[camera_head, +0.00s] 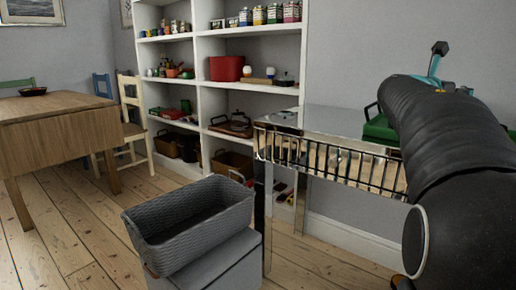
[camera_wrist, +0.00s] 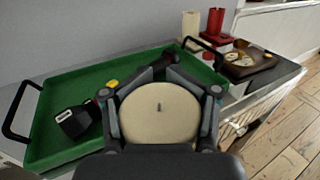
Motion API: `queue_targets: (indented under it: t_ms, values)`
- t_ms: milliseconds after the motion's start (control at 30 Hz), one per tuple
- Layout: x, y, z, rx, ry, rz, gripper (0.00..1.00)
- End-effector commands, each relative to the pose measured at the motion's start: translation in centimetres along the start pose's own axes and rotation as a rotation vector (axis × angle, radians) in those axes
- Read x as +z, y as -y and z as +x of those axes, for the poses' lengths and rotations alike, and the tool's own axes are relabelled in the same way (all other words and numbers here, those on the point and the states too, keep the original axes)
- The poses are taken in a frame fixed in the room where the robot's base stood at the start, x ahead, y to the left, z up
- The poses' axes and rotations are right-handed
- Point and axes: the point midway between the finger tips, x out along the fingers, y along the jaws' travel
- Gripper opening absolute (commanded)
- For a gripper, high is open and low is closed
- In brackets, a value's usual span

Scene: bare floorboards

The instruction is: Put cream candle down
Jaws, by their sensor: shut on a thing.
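The cream candle (camera_wrist: 160,118) shows in the wrist view as a pale round top with a dark wick. My gripper (camera_wrist: 161,92) is shut around it, with a finger on each side. The candle is in front of a green tray (camera_wrist: 60,152); I cannot tell whether its base touches anything. In the head view my arm fills the right side, and the candle is not seen there. The green tray shows partly behind my arm (camera_head: 380,131), on a shiny mirrored table (camera_head: 335,119).
In the wrist view, a dark object (camera_wrist: 75,120) lies in the tray. A cream pillar (camera_wrist: 191,27), red pieces (camera_wrist: 215,22) and a brown board (camera_wrist: 247,64) stand beyond. In the head view, a grey basket (camera_head: 190,225) stands left of the table, before a white shelf (camera_head: 250,88).

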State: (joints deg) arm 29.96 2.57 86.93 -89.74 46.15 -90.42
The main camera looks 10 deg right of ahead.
Motion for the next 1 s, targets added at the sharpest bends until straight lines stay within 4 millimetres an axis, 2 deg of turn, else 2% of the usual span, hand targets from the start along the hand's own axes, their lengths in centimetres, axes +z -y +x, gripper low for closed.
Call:
queue_targets:
  t_ms: [367,500,667,1000]
  values:
    - [-4.1,-1.8,-3.1,0.084,-0.003,-0.004,0.00]
    - [-6.6,-2.8,-5.0,0.132,-0.004,-0.004,0.00]
    - [-11.5,-4.8,-8.9,0.231,-0.007,-0.009,0.00]
    - [-24.6,-10.4,-19.1,0.497,-0.008,-0.014,0.00]
